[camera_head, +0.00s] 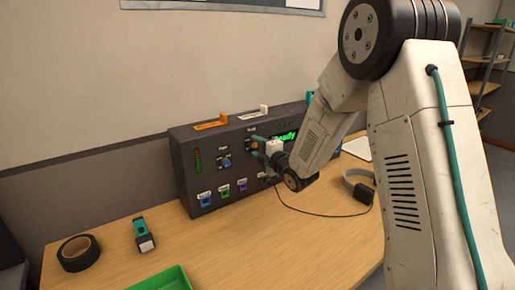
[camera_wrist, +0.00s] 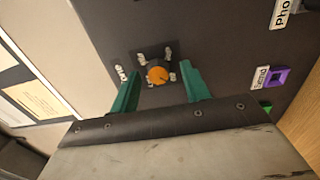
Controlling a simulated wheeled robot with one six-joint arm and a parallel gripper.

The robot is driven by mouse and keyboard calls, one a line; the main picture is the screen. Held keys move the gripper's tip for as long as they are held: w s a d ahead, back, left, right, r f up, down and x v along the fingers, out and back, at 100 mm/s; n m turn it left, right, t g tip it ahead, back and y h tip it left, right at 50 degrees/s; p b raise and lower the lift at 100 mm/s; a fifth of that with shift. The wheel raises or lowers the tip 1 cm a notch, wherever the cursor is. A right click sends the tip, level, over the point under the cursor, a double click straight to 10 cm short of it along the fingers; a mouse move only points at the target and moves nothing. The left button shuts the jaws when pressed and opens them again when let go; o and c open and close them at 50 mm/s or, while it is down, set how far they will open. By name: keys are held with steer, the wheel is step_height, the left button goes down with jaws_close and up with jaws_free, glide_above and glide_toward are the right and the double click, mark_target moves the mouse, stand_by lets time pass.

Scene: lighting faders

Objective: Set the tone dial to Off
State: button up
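An orange dial (camera_wrist: 158,75) sits on a dark square plate on the panel, with small white markings around it. A larger white label beside it is partly cut off by a finger, and I cannot read the dial's setting. In the head view the orange dial (camera_head: 254,144) is on the front of the dark console (camera_head: 186,168), below a small label. My gripper (camera_wrist: 160,80) is open, its two green fingers on either side of the dial with gaps showing. In the head view my gripper (camera_head: 256,151) is at the console front, partly hidden by my arm.
A blue dial (camera_head: 225,162) is left of the orange one, with several coloured sliders below. A purple control (camera_wrist: 277,77) shows in the wrist view. Black tape (camera_head: 79,252), a teal-and-black tool (camera_head: 144,234), a green tray (camera_head: 163,280) and a headset (camera_head: 360,187) lie on the table.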

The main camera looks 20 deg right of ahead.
steer(key=v, duration=0.7)
steer(key=shift+s, duration=0.35)
steer(key=shift+d+r, duration=0.1)
steer(key=s+d+f+m+g+h, duration=0.2)
steer(key=d+f+m+g+h, duration=0.25)
steer(key=f, duration=0.45)
steer(key=s+d+m+g+h, duration=0.2)
steer(key=s+m+g, duration=0.3)
steer(key=s+m, duration=0.3)
steer(key=s+a+r+m+g, duration=0.2)
steer(key=s+r, duration=0.3)
steer(key=s, duration=0.5)
steer(key=s+a+r+m+g, duration=0.2)
steer(key=s+r+m, duration=0.2)
steer(key=s, duration=0.6)
steer(key=s+a+r+m+g, duration=0.2)
steer(key=s+r, duration=0.5)
steer(key=s, duration=0.4)
steer(key=shift+m+y, duration=0.45)
steer(key=shift+m, duration=0.2)
